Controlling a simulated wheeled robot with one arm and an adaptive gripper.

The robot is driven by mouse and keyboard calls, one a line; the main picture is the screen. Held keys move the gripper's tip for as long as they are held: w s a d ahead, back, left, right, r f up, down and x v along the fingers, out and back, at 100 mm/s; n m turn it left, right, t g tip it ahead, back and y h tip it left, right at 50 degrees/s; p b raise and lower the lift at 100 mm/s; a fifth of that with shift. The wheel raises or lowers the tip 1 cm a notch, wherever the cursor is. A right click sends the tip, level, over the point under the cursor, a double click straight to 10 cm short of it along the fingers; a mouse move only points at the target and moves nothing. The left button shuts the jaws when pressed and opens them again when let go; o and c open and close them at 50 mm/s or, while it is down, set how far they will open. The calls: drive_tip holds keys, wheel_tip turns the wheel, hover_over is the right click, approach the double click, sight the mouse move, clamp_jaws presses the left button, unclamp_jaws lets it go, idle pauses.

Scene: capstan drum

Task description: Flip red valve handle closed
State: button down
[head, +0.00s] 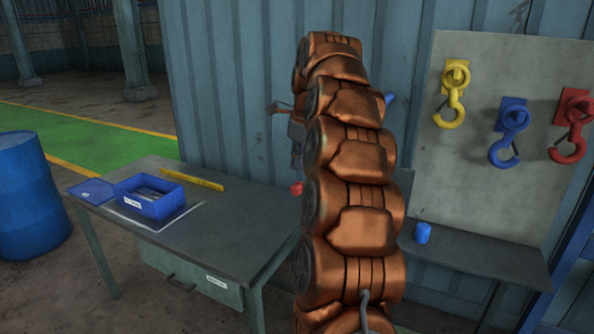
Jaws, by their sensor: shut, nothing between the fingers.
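My copper-coloured arm (350,180) rises through the middle of the head view and covers much of the wall behind it. I cannot make out my gripper; the far end of the arm is hidden behind its own links. Small grey parts (296,132) show at the arm's left edge, against the wall; I cannot tell what they belong to. A small red piece (297,188) shows lower at the same edge, mostly hidden; I cannot tell whether it is the valve handle. A blue piece (389,98) sticks out right of the arm.
A grey table (235,225) at left bears an open blue box (152,205) and a yellow bar (192,180). A blue can (422,232) stands on a low bench (490,262) at right. Yellow, blue and red hooks hang on a board (480,170). A blue barrel (28,195) stands far left.

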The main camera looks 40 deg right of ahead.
drive_tip(key=p+v, duration=0.3)
drive_tip(key=v, duration=0.5)
drive_tip(key=shift+w+r, duration=0.25)
drive_tip(key=shift+a, duration=0.1)
drive_tip(key=s+a+f+n+g, duration=0.1)
drive_tip(key=s+a+f+n, duration=0.2)
drive_tip(key=a+n, duration=0.3)
drive_tip(key=s+a+f+n+g+y, duration=0.1)
drive_tip(key=s+a+f+n, duration=0.1)
drive_tip(key=a+n, duration=0.5)
drive_tip(key=s+a+f+n, duration=0.3)
drive_tip(key=a, duration=0.6)
drive_tip(key=s+a+f+n+g, duration=0.1)
drive_tip(key=s+a+f+n, duration=0.4)
drive_tip(key=s+f+n, duration=0.3)
drive_tip(key=s+a+f+n+g, duration=0.1)
drive_tip(key=s+a+f+n, duration=0.4)
drive_tip(key=s, duration=1)
wheel_tip(320, 180, down, 3)
drive_tip(key=n, duration=0.2)
drive_tip(key=shift+s+n+g+h, duration=0.15)
drive_tip(key=shift+n+g+h, duration=0.25)
